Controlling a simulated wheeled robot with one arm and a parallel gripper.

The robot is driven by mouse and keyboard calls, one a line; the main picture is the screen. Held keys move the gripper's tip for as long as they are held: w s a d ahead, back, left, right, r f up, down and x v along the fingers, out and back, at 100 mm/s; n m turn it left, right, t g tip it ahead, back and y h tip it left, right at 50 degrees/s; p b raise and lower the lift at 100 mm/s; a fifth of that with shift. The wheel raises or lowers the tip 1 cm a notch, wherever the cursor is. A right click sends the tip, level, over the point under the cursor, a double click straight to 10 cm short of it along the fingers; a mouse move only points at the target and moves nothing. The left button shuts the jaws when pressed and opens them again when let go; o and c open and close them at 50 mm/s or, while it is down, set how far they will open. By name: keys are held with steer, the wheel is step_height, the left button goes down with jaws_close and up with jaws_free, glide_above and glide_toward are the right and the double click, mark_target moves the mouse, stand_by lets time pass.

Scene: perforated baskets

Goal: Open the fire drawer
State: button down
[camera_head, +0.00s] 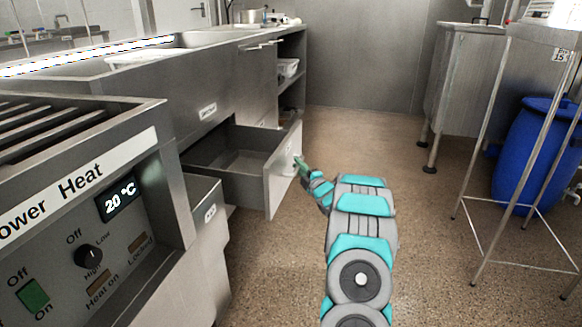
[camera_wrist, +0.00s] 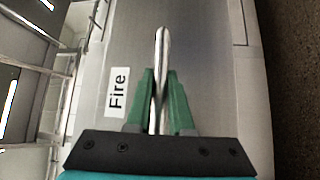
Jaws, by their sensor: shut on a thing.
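The fire drawer (camera_head: 283,168) stands pulled out of the steel counter in the head view, its empty inside showing behind the front panel. In the wrist view its front panel (camera_wrist: 205,65) fills the middle and carries a white label reading "Fire" (camera_wrist: 117,92). A shiny bar handle (camera_wrist: 161,60) sticks out from the panel. My gripper (camera_wrist: 160,85) has its green fingers on both sides of the handle, shut on it. In the head view my gripper (camera_head: 299,163) is at the drawer front, small and partly hidden by my arm.
A control unit with a "20 °C" display (camera_head: 119,199) stands at the near left. Another labelled front (camera_head: 210,214) is beside it, slightly out. A blue barrel (camera_head: 533,155) and a steel rack (camera_head: 487,150) are at the right. The brown floor (camera_head: 440,240) between is clear.

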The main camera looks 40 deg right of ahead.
steer(key=shift+s+d, duration=0.2)
steer(key=shift+d, duration=0.15)
steer(key=c, duration=1.1)
jaws_free()
steer(key=shift+d, duration=0.1)
steer(key=o, duration=0.3)
steer(key=shift+w+a, duration=0.1)
steer(key=shift+a, duration=0.1)
steer(key=s+a+f, duration=0.1)
steer(key=s, duration=0.6)
steer(key=shift+s, duration=0.35)
